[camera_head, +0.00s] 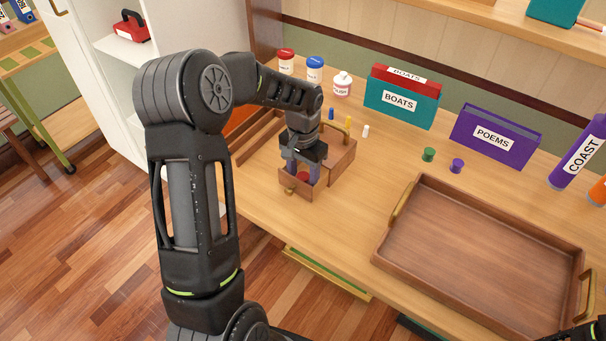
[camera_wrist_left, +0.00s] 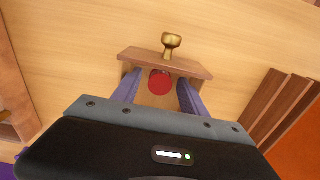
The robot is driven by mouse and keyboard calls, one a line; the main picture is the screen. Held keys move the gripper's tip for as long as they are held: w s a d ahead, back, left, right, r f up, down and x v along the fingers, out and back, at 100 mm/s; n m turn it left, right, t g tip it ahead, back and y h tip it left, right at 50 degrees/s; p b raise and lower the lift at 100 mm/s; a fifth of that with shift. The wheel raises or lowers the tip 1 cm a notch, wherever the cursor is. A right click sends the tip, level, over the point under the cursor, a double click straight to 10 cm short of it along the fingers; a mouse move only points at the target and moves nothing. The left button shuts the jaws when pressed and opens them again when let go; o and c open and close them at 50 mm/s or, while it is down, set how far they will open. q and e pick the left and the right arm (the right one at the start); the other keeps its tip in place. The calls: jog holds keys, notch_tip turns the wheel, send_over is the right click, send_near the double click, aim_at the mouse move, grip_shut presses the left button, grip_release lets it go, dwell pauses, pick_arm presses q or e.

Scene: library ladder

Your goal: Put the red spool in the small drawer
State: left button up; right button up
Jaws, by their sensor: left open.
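The red spool (camera_head: 303,176) lies inside the small drawer (camera_head: 290,188), which is pulled out of a small wooden cabinet (camera_head: 342,156). In the left wrist view the red spool (camera_wrist_left: 160,84) sits just behind the drawer front (camera_wrist_left: 190,69) with its brass knob (camera_wrist_left: 171,42). My left gripper (camera_head: 302,172) points down into the drawer. Its fingers (camera_wrist_left: 160,92) are open, one on each side of the spool, with gaps visible. A black part of my right arm shows at the bottom right corner; its jaws cannot be made out.
A wooden tray (camera_head: 420,268) with brass handles fills the right front of the desk. Green (camera_head: 428,154) and purple (camera_head: 457,165) spools stand behind it.

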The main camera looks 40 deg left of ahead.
aim_at(303, 176)
pick_arm(q)
notch_tip(303, 176, up, 12)
dwell(0.5)
